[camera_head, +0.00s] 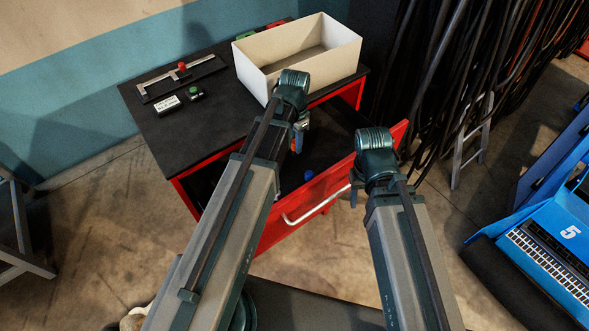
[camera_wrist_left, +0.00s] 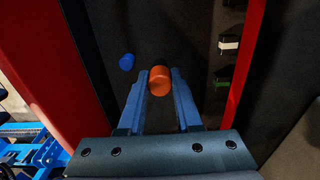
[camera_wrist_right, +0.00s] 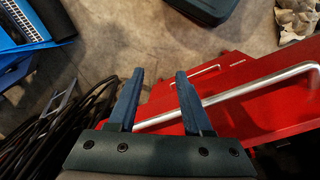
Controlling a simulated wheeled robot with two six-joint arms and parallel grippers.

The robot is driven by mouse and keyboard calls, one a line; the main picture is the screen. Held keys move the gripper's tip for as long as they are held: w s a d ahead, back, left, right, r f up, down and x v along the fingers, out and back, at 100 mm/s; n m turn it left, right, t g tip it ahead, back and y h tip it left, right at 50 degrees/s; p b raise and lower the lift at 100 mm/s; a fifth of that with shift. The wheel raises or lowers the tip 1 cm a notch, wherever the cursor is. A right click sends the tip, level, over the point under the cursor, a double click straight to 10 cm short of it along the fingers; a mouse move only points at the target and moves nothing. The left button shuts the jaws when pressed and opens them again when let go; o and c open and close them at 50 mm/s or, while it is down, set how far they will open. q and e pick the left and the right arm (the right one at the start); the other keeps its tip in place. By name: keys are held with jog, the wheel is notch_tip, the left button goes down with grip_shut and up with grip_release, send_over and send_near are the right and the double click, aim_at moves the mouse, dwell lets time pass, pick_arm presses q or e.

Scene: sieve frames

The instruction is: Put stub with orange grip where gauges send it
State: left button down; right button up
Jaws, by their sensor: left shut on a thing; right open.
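My left gripper (camera_head: 297,127) is shut on a stub with an orange grip (camera_wrist_left: 160,81). The stub is over the open drawer, with its orange end between the blue fingers; its orange also shows in the head view (camera_head: 296,142). A blue-ended stub (camera_head: 308,175) is in the drawer and also shows in the left wrist view (camera_wrist_left: 126,62). On the tabletop are a flat gauge with a red knob (camera_head: 182,67), a small black block with a green knob (camera_head: 194,92) and a white label block (camera_head: 166,106). My right gripper (camera_wrist_right: 158,92) is open and empty by the drawer front.
An open white box (camera_head: 263,75) stands at the tabletop's right, with green (camera_head: 245,35) and red (camera_head: 275,24) items behind it. The red drawer (camera_head: 330,195) is pulled out, its handle facing me. Cables hang at right. Dark blocks with white and green tops (camera_wrist_left: 229,42) show beside a red edge.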

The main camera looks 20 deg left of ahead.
aim_at(295, 155)
pick_arm(q)
notch_tip(295, 155, down, 6)
jog(key=b, duration=0.4)
jog(key=shift+b, duration=0.35)
pick_arm(e)
notch_tip(295, 155, down, 6)
pick_arm(q)
jog(key=shift+f, duration=0.15)
pick_arm(e)
jog(key=shift+f, duration=0.1)
pick_arm(q)
notch_tip(295, 155, down, 4)
jog(key=b, duration=0.4)
jog(key=shift+r, duration=0.2)
pick_arm(e)
notch_tip(295, 155, down, 4)
jog(key=shift+r, duration=0.15)
pick_arm(q)
jog(key=shift+f, duration=0.15)
jog(key=c, duration=0.6)
grip_release()
notch_tip(295, 155, up, 12)
jog(key=p, duration=1.2)
jog(key=shift+r, duration=0.2)
pick_arm(e)
notch_tip(295, 155, up, 12)
